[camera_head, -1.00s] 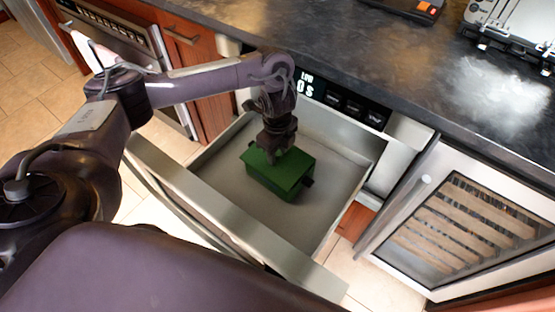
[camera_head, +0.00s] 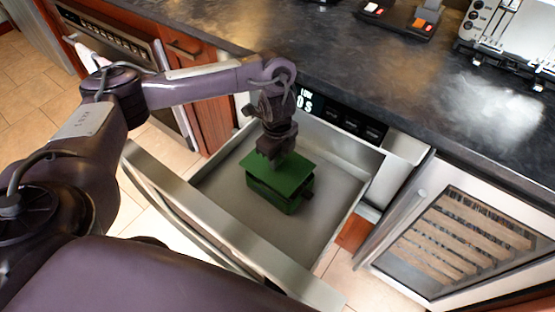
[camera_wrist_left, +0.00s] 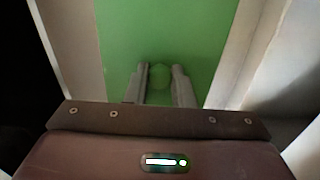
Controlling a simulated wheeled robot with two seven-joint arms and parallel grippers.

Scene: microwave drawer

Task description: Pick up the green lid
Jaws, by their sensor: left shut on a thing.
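The green lid (camera_head: 280,174) is a flat panel with a round green knob (camera_wrist_left: 160,77) that shows in the left wrist view. My left gripper (camera_head: 272,154) is shut on the knob, with one finger on each side of it. The lid sits slightly raised above a dark green box (camera_head: 272,197), with a gap showing along the near side. The box stands in the open microwave drawer (camera_head: 232,190). The knob is hidden by the gripper in the head view. My right gripper is not in view.
The drawer's front panel (camera_head: 215,235) and side walls surround the box, with bare floor around it. The dark counter (camera_head: 400,80) lies behind, holding a toaster (camera_head: 505,45) and an orange-buttoned device (camera_head: 405,18). A glass-fronted cooler (camera_head: 450,230) stands at right.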

